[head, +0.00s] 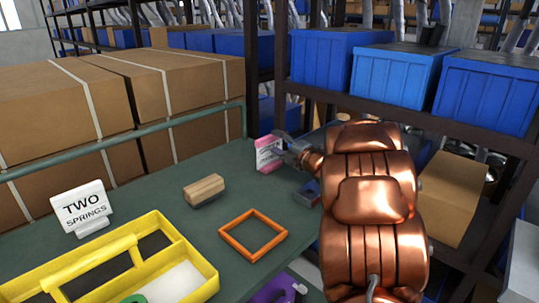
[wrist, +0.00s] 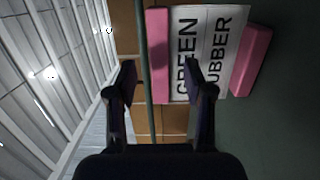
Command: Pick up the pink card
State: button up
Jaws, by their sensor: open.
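The pink card (head: 268,154) stands near the far edge of the green table in the head view. It is a white sign with pink along its top and bottom. In the wrist view the card (wrist: 211,45) shows sideways with the words GREEN and RUBBER. My gripper (head: 286,146) is at the card's right side in the head view. In the wrist view my gripper (wrist: 160,72) is open. The card's pink top strip lies between the fingertips in the picture, and the right finger overlaps the lettering. I cannot tell whether they touch.
A wooden-topped block (head: 204,190), an orange square frame (head: 253,235) and a "TWO SPRINGS" sign (head: 84,208) stand on the table (head: 150,198). A yellow divided tray (head: 198,262) is in front. A green rail (head: 110,143) runs along the back edge, before cardboard boxes (head: 172,88).

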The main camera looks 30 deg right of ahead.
jog(key=shift+w+a, duration=0.1)
jog(key=shift+w, duration=0.6)
jog(key=shift+c, duration=0.2)
grip_shut()
